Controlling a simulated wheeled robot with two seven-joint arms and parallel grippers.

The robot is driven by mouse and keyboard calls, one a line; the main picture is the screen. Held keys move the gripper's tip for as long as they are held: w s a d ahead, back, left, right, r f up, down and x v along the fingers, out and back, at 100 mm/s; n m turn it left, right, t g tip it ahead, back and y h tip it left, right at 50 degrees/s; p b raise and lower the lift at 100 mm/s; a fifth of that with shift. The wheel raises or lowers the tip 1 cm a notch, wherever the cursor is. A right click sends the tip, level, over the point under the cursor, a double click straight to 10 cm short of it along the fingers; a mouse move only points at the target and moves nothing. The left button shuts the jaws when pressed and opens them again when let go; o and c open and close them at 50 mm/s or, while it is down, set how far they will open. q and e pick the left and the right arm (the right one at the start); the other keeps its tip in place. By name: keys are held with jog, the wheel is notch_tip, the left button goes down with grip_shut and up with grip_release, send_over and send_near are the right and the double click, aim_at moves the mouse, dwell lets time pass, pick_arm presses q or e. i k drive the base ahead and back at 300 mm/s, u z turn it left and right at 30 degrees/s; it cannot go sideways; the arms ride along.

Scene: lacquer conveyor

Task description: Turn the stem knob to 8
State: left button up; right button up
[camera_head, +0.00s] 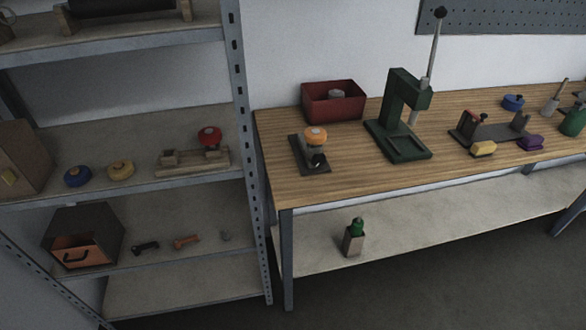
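A device with an orange round cap (316,134) stands on a dark base plate (296,153) near the left end of the wooden workbench. A small black part sits low on its front. A red knob (209,136) sits on a tan wooden block fixture (178,163) on the middle shelf at left. I cannot tell which of these is the stem knob, and no numbers or pointer marks are readable at this size. Neither of my grippers is in view.
A green lever press (402,150) and a red bin (334,107) stand on the workbench (350,171). Yellow (482,149) and purple (530,143) pieces lie farther right. The shelf rack's upright post (243,110) stands left of the bench. Bare wood shows along the bench's front.

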aim_at(317, 160)
jog(key=u, duration=0.75)
jog(key=i, duration=0.9)
jog(key=z, duration=0.7)
